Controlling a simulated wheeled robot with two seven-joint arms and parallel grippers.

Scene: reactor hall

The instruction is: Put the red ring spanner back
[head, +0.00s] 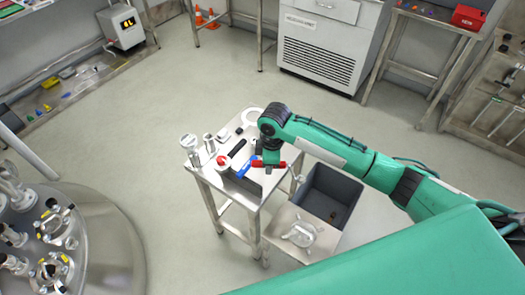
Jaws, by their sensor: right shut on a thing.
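My right arm comes in from the right, and its gripper (271,161) points down over the small steel table (214,183). It is shut on the red ring spanner (282,164), whose red length shows on both sides of the jaws. The fingertips are small here and partly hidden by the wrist. A blue tool (243,170) lies just left of the spanner, over a dark grey holder or box. I cannot tell whether the spanner touches the holder. My left gripper is not in view.
The table also carries a black-handled tool (238,147), a red round piece (222,160) and upright metal parts (209,143). A dark grey bin (346,187) stands to the right. A round platform with metal fittings (100,250) is at lower left. Floor beyond the table is clear.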

